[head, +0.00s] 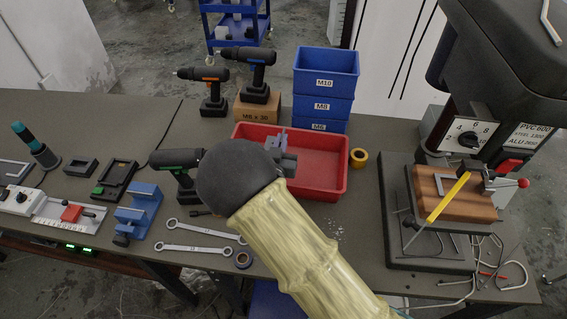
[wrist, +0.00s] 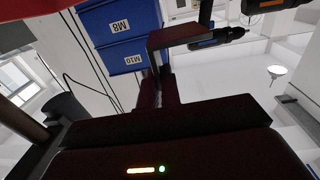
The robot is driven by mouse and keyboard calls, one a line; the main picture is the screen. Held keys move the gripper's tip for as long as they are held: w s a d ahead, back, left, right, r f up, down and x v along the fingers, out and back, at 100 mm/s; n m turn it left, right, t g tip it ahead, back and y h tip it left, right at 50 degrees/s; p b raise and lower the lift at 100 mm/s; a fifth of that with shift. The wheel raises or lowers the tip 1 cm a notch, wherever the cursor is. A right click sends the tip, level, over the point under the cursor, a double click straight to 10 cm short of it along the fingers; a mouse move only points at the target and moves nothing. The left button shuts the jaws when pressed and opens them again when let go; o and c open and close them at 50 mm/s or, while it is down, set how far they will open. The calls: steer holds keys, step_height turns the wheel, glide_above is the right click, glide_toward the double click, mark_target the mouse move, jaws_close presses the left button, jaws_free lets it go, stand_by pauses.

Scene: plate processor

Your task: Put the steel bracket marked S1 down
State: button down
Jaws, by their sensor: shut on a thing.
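In the wrist view, my gripper (wrist: 163,84) is shut on a dark, angular, L-shaped piece, the steel bracket (wrist: 188,34). It is in shadow, and no S1 mark can be read on it. Blue bins show behind it. In the head view, my arm's dark round joint and pale sleeve cover the middle of the bench and hide most of the gripper. A grey-blue part shows just beyond the joint, over the red tray (head: 336,177); I cannot tell whether it is gripper, bracket or tray contents.
Stacked blue bins (head: 326,75) stand behind the tray. A green-marked drill (head: 178,167), wrenches (head: 192,248), a blue fixture (head: 139,212) and a black tray (head: 115,178) lie left. A drill press with a wooden block (head: 452,192) stands right.

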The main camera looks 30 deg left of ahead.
steer(key=shift+f, duration=1.85)
step_height(320, 180, down, 4)
steer(key=shift+f+p, duration=0.1)
steer(key=shift+p, duration=0.2)
steer(key=shift+f+b, duration=0.35)
steer(key=shift+b, duration=0.05)
steer(key=shift+s+f, duration=0.1)
